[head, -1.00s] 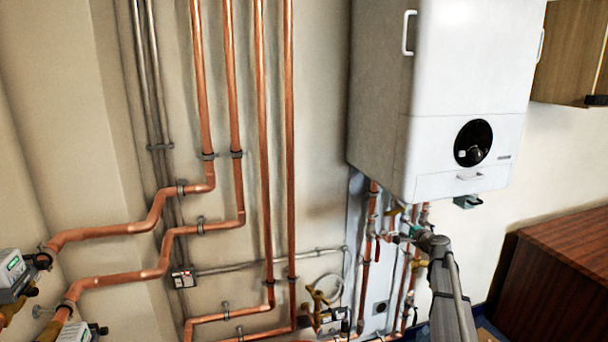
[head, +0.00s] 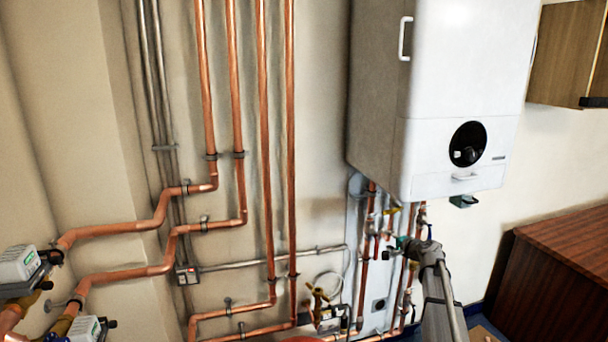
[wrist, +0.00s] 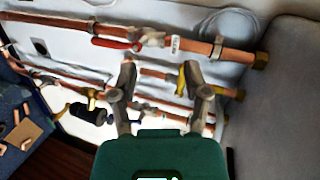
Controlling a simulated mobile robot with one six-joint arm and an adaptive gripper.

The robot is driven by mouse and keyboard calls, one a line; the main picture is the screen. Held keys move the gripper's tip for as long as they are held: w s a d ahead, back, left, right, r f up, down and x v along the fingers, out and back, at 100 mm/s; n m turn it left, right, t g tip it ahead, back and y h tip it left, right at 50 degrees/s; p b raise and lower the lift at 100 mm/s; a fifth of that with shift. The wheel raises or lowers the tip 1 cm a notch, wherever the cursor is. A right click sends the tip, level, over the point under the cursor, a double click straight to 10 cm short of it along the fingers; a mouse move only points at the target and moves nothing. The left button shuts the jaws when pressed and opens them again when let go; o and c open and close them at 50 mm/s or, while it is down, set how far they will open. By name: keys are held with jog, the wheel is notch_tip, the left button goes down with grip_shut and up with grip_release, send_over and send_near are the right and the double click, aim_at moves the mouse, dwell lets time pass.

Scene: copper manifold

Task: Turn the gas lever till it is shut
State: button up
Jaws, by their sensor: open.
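The yellow gas lever (wrist: 181,80) sits on a copper pipe under the boiler. In the wrist view it lies between my open fingers, close beside the right one. I cannot tell whether it touches that finger. In the head view the yellow lever (head: 391,210) shows small just below the boiler. My gripper (wrist: 160,72) is open and holds nothing. In the head view my gripper (head: 402,242) is in front of the pipes, a little below the lever, and partly hides them.
A red lever (wrist: 117,43) is on the neighbouring pipe, and a dark-handled valve (wrist: 82,112) is at lower left. The white boiler (head: 465,100) hangs directly above. A brown wooden cabinet (head: 550,270) stands to the right. Copper pipes (head: 265,150) run up the wall at left.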

jog(key=s+a+f+n+g+p, duration=0.2)
jog(key=s+a+n+g, duration=0.25)
jog(key=s+a, duration=0.4)
jog(key=s+a+f+n+g+h+p, duration=0.1)
jog(key=s+a+n+g+h+p, duration=0.1)
jog(key=s, duration=1.3)
jog(key=s+a+f+n+g+h+p, duration=0.2)
jog(key=s+n+g+h+p, duration=0.1)
jog(key=s, duration=1.2)
jog(key=n+g+h, duration=0.1)
jog(key=n+g, duration=0.1)
jog(key=g, duration=0.1)
jog(key=shift+f+g, duration=0.2)
jog(key=shift+g, duration=0.15)
jog(key=shift+s+n, duration=0.1)
jog(key=shift+n, duration=0.15)
